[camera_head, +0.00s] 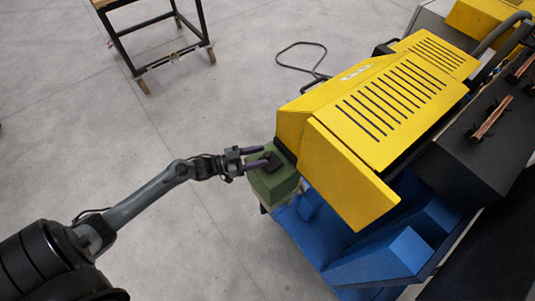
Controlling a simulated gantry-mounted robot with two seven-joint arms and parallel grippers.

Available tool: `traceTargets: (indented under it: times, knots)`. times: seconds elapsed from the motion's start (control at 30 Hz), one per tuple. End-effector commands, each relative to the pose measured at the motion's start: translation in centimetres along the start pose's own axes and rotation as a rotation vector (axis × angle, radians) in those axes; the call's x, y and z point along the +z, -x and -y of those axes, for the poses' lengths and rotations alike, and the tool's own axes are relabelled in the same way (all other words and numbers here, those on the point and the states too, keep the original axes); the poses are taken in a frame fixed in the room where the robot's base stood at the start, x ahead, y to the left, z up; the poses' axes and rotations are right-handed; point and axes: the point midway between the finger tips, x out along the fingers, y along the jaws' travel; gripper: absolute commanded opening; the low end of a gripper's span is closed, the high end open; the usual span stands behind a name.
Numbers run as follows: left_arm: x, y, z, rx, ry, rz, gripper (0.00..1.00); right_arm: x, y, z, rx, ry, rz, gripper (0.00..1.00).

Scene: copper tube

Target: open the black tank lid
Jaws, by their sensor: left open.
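A green tank (274,184) stands at the front left corner of the yellow machine, in the middle of the head view. A small black lid (271,161) is on its top and looks closed, though the gripper partly hides it. My left gripper (262,157) reaches in from the left with purple fingers apart, close to the lid's left side. I cannot tell whether a finger touches the lid. My right gripper is not in view.
The yellow slotted machine cover (395,95) rises just right of the tank. Blue machine parts (385,258) lie below it. Copper tubes (492,118) rest on a dark surface at right. A wheeled table (160,62) stands top left. The grey floor at left is open, with a black cable loop (302,60) behind.

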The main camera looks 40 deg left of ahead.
Motion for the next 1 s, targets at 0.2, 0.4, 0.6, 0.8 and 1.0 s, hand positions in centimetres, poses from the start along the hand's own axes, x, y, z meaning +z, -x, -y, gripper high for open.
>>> traceTargets:
  times: [0.2,0.4,0.6,0.8,1.0]
  knots:
    - [0.0,-2.6,0.0,-0.001,0.0,0.0,0.5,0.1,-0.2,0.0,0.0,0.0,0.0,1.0]
    - [0.0,-3.6,0.0,0.0,0.0,0.0,0.5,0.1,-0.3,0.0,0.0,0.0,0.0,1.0]
    - [0.0,-3.6,0.0,0.0,0.0,0.001,0.5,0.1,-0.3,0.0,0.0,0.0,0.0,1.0]
    - [0.0,-3.6,0.0,0.0,0.0,0.001,0.31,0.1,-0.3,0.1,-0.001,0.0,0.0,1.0]
    - [0.0,-3.6,0.0,0.0,0.0,0.001,0.01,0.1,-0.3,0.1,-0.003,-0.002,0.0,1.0]
